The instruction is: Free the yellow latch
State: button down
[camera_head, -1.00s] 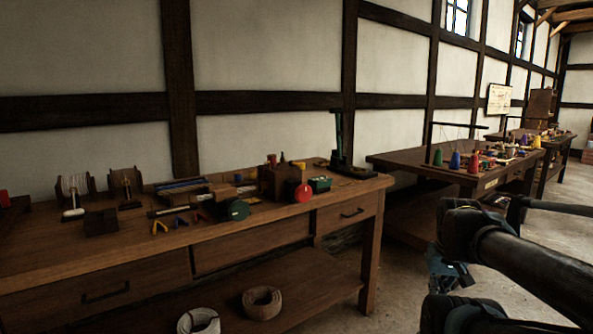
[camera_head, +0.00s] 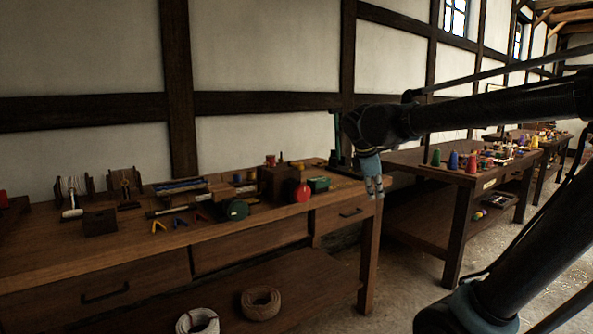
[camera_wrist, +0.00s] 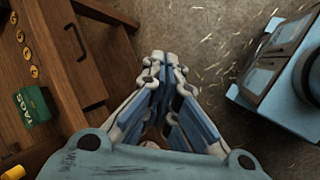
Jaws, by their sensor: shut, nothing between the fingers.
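A small yellow angled piece (camera_head: 158,226) lies near the front edge of the left workbench (camera_head: 140,262), beside a blue one (camera_head: 180,222) and a red one (camera_head: 200,216). I cannot tell whether the yellow piece is the latch. My gripper (camera_head: 373,188) is at the right end of this bench, pointing down, well apart from the yellow piece. In the wrist view my gripper (camera_wrist: 165,58) is shut and empty, with floor behind its tips.
A drawer handle (camera_wrist: 76,42) sticks out near my gripper. A second table (camera_head: 430,165) stands right. Floor shows between them.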

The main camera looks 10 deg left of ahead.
aim_at(295, 164)
jog(key=a+r+n+t, duration=0.1)
jog(key=a+r+n, duration=0.3)
jog(key=a, duration=0.6)
jog(key=a+r+n+t+y, duration=0.1)
jog(key=a+r+n+t, duration=0.3)
jog(key=a, duration=0.6)
jog(key=a+r+n+g, duration=0.1)
jog(key=a+r+n, duration=0.1)
jog(key=a+n, duration=0.6)
jog(key=w+f+m, duration=0.1)
jog(key=w+f, duration=0.6)
jog(key=w, duration=0.4)
jog(key=shift+w+m, duration=0.3)
jog(key=shift+m, duration=0.1)
jog(key=shift+s+a, duration=0.1)
